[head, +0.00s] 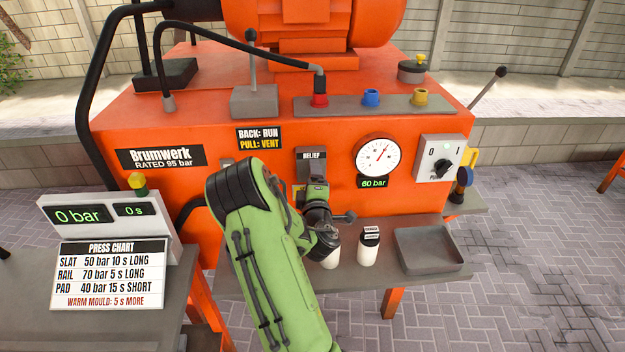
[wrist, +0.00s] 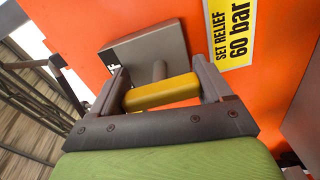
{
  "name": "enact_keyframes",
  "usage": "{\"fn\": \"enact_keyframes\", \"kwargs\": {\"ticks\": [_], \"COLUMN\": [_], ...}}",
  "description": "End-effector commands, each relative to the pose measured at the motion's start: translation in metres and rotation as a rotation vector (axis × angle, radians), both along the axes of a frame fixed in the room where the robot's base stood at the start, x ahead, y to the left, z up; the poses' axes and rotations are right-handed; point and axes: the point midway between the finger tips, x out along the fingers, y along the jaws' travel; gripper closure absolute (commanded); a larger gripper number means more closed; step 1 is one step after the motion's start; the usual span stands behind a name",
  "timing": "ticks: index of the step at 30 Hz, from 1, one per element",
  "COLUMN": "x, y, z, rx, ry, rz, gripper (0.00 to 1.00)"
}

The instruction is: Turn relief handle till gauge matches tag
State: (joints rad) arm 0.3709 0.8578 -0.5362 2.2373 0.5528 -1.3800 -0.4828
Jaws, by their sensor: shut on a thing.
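The relief handle is a yellow bar (wrist: 160,93) on a short stem in front of a grey block (wrist: 150,50) in the wrist view. My gripper (wrist: 162,84) has its two fingers closed on the ends of this bar. In the head view my gripper (head: 316,190) is at the RELIEF block (head: 311,160), and my arm hides most of the handle. The round gauge (head: 378,157) is to the right, with its red needle pointing up and right. The green readout (head: 373,183) below it says 60 bar. The yellow tag (wrist: 232,35) reads SET RELIEF 60 bar.
A switch box (head: 440,158) is right of the gauge. Below are a grey tray (head: 432,265) and white bottles (head: 368,250) on a shelf. A lever (head: 252,75) and hose couplings are on top. The press chart board (head: 108,274) stands at left under a 0 bar display (head: 78,215).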

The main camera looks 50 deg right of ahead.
Motion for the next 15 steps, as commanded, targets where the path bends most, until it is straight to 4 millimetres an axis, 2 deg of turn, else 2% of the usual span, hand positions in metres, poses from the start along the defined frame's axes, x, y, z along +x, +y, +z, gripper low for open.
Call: {"fn": "enact_keyframes", "kwargs": {"ticks": [15], "x": [0.0], "y": [0.0005], "z": [-0.0013], "rx": [0.14], "ry": [-0.154], "rz": [0.0], "gripper": [0.52]}}
